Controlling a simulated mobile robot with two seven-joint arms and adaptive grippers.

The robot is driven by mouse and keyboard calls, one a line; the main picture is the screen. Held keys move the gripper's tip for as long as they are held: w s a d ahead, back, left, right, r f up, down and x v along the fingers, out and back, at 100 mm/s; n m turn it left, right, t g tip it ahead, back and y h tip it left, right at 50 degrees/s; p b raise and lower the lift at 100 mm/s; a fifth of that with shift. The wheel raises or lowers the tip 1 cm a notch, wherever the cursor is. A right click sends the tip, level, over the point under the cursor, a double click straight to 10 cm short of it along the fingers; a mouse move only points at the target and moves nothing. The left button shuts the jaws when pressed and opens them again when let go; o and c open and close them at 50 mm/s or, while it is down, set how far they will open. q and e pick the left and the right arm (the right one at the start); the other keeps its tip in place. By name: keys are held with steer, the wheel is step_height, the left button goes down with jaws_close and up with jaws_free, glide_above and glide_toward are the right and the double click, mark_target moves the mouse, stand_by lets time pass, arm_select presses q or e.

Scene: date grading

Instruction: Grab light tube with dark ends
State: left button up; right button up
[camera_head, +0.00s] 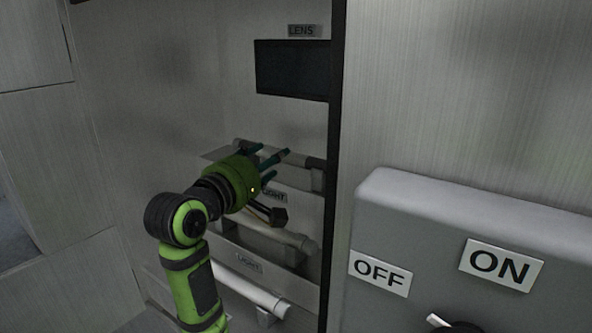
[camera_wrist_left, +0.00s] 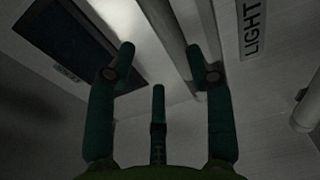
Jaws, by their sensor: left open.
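My left gripper (camera_head: 277,163) is open, in front of the top holder inside the cabinet. Its teal fingers also show in the left wrist view (camera_wrist_left: 160,70), spread and empty. A light grey tube (camera_wrist_left: 168,38) runs behind the gap between the two upper fingers, apart from them as far as I can see. In the head view the gripper hides much of this top tube; its right end (camera_head: 312,163) looks dark. A middle tube (camera_head: 283,236) lies below in another holder. A pale tube (camera_head: 248,290) with light ends lies in the lowest holder.
A dark panel (camera_head: 292,69) under a LENS label (camera_head: 304,31) is above the tubes. The cabinet's dark edge (camera_head: 337,130) stands close right of the gripper. A grey box (camera_head: 450,230) with OFF and ON signs is at the right. Open space lies left of the arm.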

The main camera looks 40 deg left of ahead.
mark_target(294, 158)
arm_select(q)
steer(key=x, duration=0.2)
steer(key=p+x, duration=0.1)
steer(key=x, duration=0.1)
steer(key=p+x, duration=0.1)
steer(key=x, duration=0.1)
steer(key=shift+w+a+f, duration=0.15)
steer(key=shift+a+f, duration=0.25)
steer(key=shift+w+f, duration=0.1)
steer(key=shift+w, duration=0.15)
steer(key=shift+s, duration=0.1)
steer(key=c, duration=1)
steer(key=shift+o, duration=0.2)
arm_select(e)
steer(key=s, duration=0.2)
steer(key=shift+s+d+r, duration=0.2)
steer(key=shift+s+r, duration=0.15)
